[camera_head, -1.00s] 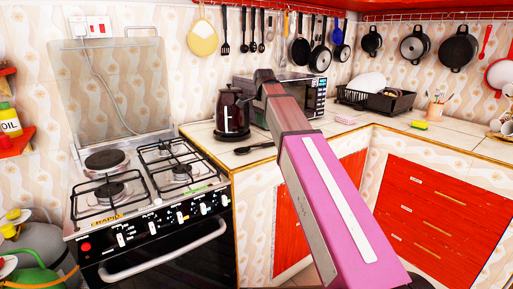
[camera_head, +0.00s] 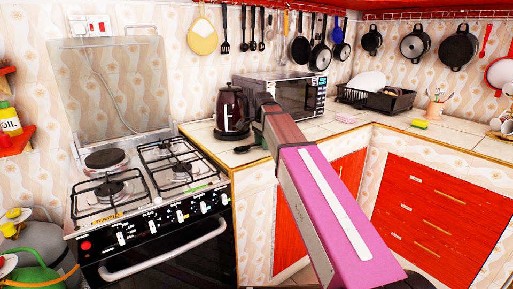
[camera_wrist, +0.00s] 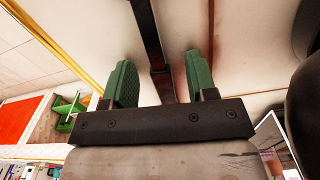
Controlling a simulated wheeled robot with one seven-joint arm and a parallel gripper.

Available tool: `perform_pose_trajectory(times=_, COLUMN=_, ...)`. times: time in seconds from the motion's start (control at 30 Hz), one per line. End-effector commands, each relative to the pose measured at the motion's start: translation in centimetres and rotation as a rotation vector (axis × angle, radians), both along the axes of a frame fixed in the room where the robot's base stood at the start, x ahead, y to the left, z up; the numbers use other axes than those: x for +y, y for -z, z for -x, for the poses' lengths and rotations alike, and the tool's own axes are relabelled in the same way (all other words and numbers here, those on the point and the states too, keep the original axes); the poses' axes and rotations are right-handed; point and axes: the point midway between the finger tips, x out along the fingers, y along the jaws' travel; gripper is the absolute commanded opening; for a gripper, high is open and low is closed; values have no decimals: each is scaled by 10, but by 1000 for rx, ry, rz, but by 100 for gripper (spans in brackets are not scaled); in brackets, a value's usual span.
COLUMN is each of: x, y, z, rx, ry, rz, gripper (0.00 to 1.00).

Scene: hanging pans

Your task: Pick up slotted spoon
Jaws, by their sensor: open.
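A black spoon-like utensil (camera_head: 243,149) lies on the counter in front of the kettle in the head view; slots in its head are too small to make out. In the wrist view its dark handle (camera_wrist: 149,35) runs between the two green fingers of my gripper (camera_wrist: 159,62), with a gap on each side. My gripper is open and low over the counter. In the head view my gripper (camera_head: 264,138) is mostly hidden behind my arm, which also covers part of the handle.
The dark kettle (camera_head: 231,112) stands close behind the utensil, and the microwave (camera_head: 300,93) is behind my arm. The stove (camera_head: 140,190) is at the left. Several pans and utensils hang on the wall. The counter's front edge is near; a dish rack (camera_head: 375,99) stands farther right.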

Motion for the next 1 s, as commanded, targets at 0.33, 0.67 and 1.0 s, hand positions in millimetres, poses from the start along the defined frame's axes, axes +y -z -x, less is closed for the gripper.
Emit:
perform_pose_trajectory(times=0.33, x=0, y=0, z=0, rx=0, ry=0, rz=0, gripper=0)
perform_pose_trajectory(times=0.67, x=0, y=-3, z=0, rx=0, ry=0, rz=0, gripper=0)
perform_pose_trajectory(times=1.0, x=0, y=-41, z=-1, rx=-3, ry=0, rz=-1, gripper=0)
